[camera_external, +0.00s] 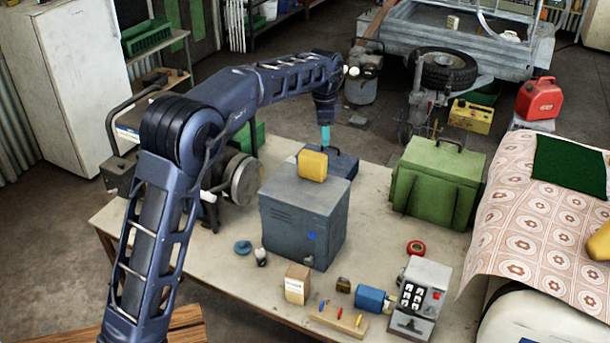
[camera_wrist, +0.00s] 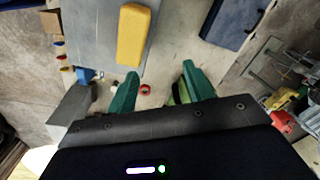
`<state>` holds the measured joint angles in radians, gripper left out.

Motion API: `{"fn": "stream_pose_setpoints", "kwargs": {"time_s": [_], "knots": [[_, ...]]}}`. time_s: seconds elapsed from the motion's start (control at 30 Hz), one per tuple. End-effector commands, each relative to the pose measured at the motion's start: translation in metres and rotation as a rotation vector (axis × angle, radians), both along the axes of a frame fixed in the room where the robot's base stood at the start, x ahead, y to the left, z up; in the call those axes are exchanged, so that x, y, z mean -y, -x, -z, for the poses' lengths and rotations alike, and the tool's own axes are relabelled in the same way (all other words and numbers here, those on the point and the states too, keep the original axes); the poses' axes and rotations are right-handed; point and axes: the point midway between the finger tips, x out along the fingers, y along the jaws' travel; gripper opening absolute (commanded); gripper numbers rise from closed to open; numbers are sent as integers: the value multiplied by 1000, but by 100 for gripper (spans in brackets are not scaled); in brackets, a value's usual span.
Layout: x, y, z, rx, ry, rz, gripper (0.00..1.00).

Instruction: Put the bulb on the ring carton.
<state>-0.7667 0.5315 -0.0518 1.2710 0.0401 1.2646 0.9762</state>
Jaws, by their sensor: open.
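A small bulb (camera_external: 261,256), white with a dark part, is on the table by the left front corner of the grey metal cabinet. A small tan carton (camera_external: 297,284) with a pale label, likely the ring carton, stands upright to its right; its top looks bare. A tan shape at the upper left of the wrist view (camera_wrist: 50,22) looks like this carton. My gripper (camera_external: 325,136) is high behind the cabinet, far from both. In the wrist view its green fingers (camera_wrist: 160,68) are apart with nothing held. I cannot make out the bulb there.
The grey cabinet (camera_external: 300,220) bears a yellow block (camera_external: 313,165). A blue case (camera_external: 343,163) lies behind it, a green box (camera_external: 437,185) to the right. A blue disc (camera_external: 242,247) is beside the bulb. A wooden block with pegs (camera_external: 338,319) and a blue cylinder (camera_external: 371,298) are right of the carton.

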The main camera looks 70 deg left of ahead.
Motion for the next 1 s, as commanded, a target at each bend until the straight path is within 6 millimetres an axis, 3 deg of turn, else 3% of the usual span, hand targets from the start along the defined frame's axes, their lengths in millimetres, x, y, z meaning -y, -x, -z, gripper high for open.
{"fn": "stream_pose_setpoints", "kwargs": {"time_s": [0.03, 0.2, 0.47, 0.7, 1.0], "knots": [[24, -1, -14, 9, -8, -1, 52], [99, 3, -47, 37, -23, -22, 52], [208, 30, -85, 86, -36, -57, 52], [300, 72, -105, 136, -37, -88, 52], [399, 143, -109, 201, -22, -130, 52]]}}
